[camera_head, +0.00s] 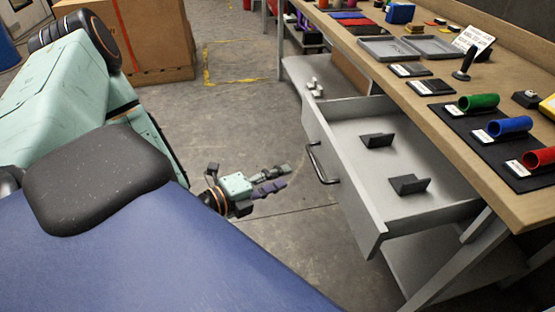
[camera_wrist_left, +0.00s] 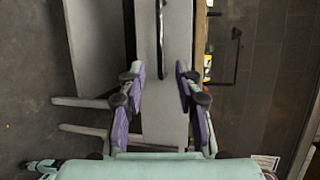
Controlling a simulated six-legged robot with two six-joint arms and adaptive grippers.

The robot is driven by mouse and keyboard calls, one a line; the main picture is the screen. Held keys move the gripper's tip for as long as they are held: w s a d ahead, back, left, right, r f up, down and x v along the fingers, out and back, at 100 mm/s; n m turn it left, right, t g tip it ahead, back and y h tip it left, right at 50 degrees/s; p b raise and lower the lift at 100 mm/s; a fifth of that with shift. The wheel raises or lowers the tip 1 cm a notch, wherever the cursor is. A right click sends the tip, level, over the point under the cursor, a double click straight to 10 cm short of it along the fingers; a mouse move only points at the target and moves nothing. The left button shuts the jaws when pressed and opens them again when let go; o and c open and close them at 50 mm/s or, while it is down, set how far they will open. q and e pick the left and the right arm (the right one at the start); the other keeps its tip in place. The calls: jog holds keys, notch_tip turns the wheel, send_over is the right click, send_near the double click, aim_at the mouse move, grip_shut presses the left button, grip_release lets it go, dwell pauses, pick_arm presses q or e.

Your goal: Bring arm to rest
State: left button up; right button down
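My left gripper (camera_head: 274,180) hangs over the floor in front of the workbench, to the left of the pulled-out grey drawer (camera_head: 340,180) and apart from its handle (camera_head: 322,163). In the left wrist view my left gripper (camera_wrist_left: 158,70) has its two purple-padded fingers spread apart with nothing held between them. A grey panel (camera_wrist_left: 163,100) with a dark handle (camera_wrist_left: 159,20) shows beyond the fingers.
The open drawer juts from the bench (camera_head: 400,60) and holds two dark brackets (camera_head: 377,140) (camera_head: 409,184). Green (camera_head: 479,102), blue (camera_head: 510,126) and red (camera_head: 540,157) tubes lie on a black mat. A cardboard box (camera_head: 150,40) stands at the back. The floor between is clear.

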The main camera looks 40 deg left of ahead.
dwell(0.3)
pick_arm(q)
jog(key=s+d+f+n+g+y, duration=0.1)
jog(key=s+d+f+n+g, duration=0.25)
jog(key=n, duration=0.55)
jog(key=s+f+n+g, duration=0.3)
jog(key=f+n+g, duration=0.1)
jog(key=f+n, duration=0.4)
jog(key=s+d+f+n+g+y, duration=0.1)
jog(key=s+g, duration=0.3)
jog(key=s, duration=0.4)
jog(key=s+d+f+n+g+y, duration=0.1)
jog(key=s+d+n+g+y, duration=0.1)
jog(key=s, duration=0.6)
jog(key=shift+d+f+n+g, duration=0.35)
jog(key=shift+d+n+g, duration=0.5)
jog(key=shift+d+n, duration=0.35)
jog(key=shift+w, duration=0.1)
